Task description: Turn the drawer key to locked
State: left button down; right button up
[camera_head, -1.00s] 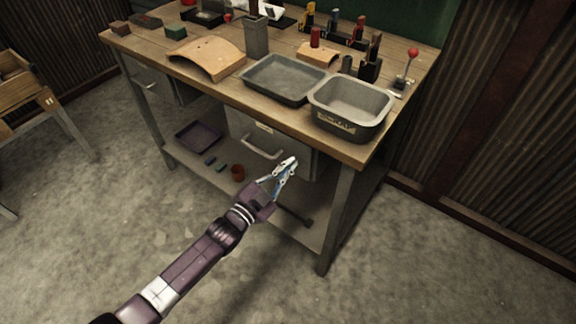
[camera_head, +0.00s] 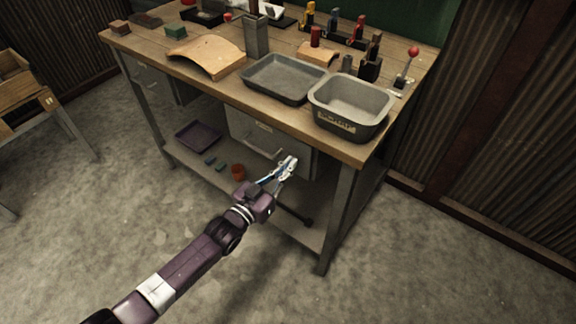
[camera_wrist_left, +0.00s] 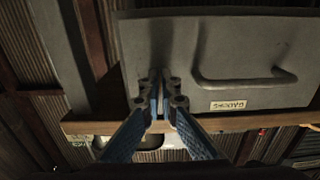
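A grey metal drawer (camera_head: 240,130) hangs under the right part of the workbench, with a bar handle (camera_head: 262,150) and a small label. The left wrist view shows the drawer front (camera_wrist_left: 160,40) upside down, with its handle (camera_wrist_left: 245,80) and label (camera_wrist_left: 228,105). My left gripper (camera_head: 291,162) is in front of the drawer, toward its right side. In the left wrist view its blue fingers (camera_wrist_left: 159,80) converge to a narrow gap before the drawer front, apart from the handle. I cannot make out the key; the fingers cover that spot. My right gripper is not in view.
The workbench top (camera_head: 215,85) holds a grey tray (camera_head: 283,98), a deep grey bin (camera_head: 348,125) and several tools. A lower shelf carries a purple tray (camera_head: 197,134) and a red cup (camera_head: 238,171). A bench leg (camera_head: 338,210) stands right of my gripper. Floor in front is clear.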

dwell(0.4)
pick_arm(q)
jog(key=c, duration=2.2)
grip_release()
jog(key=shift+c, duration=0.2)
jog(key=v, duration=1.2)
